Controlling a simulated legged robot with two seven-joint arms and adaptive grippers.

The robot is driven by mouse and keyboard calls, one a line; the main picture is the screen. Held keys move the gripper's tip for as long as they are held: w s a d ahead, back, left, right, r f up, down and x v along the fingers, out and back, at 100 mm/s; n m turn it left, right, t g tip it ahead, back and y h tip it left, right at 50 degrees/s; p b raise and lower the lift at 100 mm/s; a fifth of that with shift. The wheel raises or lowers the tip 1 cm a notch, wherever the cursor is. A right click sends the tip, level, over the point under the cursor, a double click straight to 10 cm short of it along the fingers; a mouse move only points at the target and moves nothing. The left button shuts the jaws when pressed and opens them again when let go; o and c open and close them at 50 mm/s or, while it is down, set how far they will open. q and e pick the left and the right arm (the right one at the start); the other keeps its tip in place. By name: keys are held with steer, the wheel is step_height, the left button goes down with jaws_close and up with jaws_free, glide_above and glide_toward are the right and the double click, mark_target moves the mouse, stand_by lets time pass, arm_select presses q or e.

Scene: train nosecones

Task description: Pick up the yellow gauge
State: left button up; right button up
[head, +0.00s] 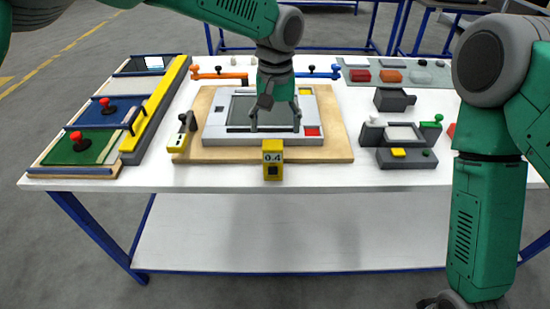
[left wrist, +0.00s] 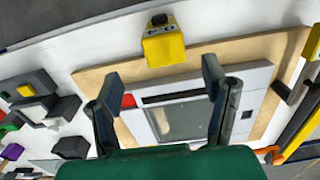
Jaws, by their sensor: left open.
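The yellow gauge (head: 272,159) stands upright at the front edge of the wooden board, with a display reading 0.4. In the left wrist view the yellow gauge (left wrist: 163,45) is beyond the fingertips, roughly between them in the picture. My left gripper (head: 275,128) is open and empty above the grey framed panel, behind the gauge in the head view. Its two spread fingers (left wrist: 160,72) also show in the left wrist view. My right arm hangs at the right of the head view, with only a dark part of its end at the bottom edge.
The grey framed panel (head: 215,132) lies on the wooden board (head: 337,150). A small yellow-and-grey device (head: 182,135) stands left of the board. Trays with red-knobbed handles (head: 80,142) lie at the left, grey fixtures (head: 394,158) at the right. The white table front (head: 225,178) is clear.

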mark_target(271, 143)
arm_select(q)
steer(key=f, duration=0.5)
steer(key=shift+w+a+f, duration=0.1)
steer(key=shift+a+f, duration=0.45)
steer(key=f, duration=0.3)
steer(key=f+p, duration=0.1)
steer(key=shift+s+d+f, duration=0.2)
steer(key=shift+s, duration=0.05)
steer(key=shift+w+d+f, duration=0.1)
steer(key=shift+d+f, duration=0.15)
steer(key=shift+f, duration=0.1)
steer(key=shift+a+r, duration=0.1)
steer(key=shift+a, duration=0.25)
steer(key=c, duration=1.4)
